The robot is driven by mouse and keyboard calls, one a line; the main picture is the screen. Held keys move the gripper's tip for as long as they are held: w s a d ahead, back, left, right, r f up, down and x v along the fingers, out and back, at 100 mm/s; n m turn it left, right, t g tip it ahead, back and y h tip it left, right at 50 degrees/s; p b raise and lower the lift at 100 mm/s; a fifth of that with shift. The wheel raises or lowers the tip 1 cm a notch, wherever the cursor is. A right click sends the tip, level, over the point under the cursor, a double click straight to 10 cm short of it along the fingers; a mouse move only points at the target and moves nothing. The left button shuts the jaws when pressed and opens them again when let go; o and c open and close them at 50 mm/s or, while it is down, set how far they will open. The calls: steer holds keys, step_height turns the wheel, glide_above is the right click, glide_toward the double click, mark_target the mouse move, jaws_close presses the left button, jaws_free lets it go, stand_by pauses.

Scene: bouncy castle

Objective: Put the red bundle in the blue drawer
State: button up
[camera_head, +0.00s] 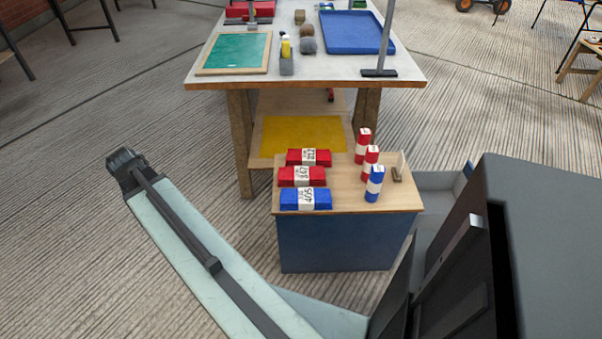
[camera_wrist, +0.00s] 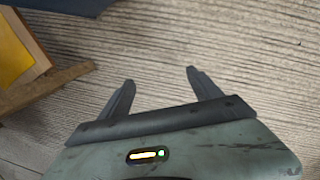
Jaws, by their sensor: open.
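Two red bundles with white numbered bands lie on the wooden top of a small blue cabinet (camera_head: 335,245), in the head view: a back one (camera_head: 295,158) and a front one (camera_head: 288,177). A blue bundle (camera_head: 291,200) with a band lies in front of them. An open tray-like part with a pale inside and a blue edge (camera_head: 467,168) juts out right of the cabinet; it looks like a pulled-out drawer, partly hidden by my body. My gripper (camera_wrist: 160,78) is open and empty over bare floor in the wrist view, well left of the bundles.
Two red-and-white upright rolls (camera_head: 362,145) and a blue one (camera_head: 374,184) stand right of the bundles. A large table (camera_head: 330,75) with a blue tray (camera_head: 355,32) and green board (camera_head: 236,52) stands behind.

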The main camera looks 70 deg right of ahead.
steer(key=s+d+r+n+g+p, duration=0.1)
steer(key=s+d+r, duration=0.1)
steer(key=s+d, duration=0.5)
steer(key=s+d+r+p, duration=0.1)
steer(key=s+d, duration=0.3)
steer(key=d, duration=0.6)
steer(key=n+g+p, duration=0.1)
steer(key=n+g, duration=0.1)
glide_toward(302, 172)
steer(key=shift+w+x, duration=0.25)
steer(key=shift+x, duration=0.9)
steer(key=b+x, duration=0.7)
steer(key=x, duration=0.1)
steer(key=shift+s+a+f, duration=0.1)
steer(key=shift+s+f, duration=0.05)
steer(key=c, duration=1.4)
step_height(302, 172, up, 11)
steer(key=p, duration=1)
steer(key=shift+f, duration=0.1)
steer(key=shift+c, duration=0.2)
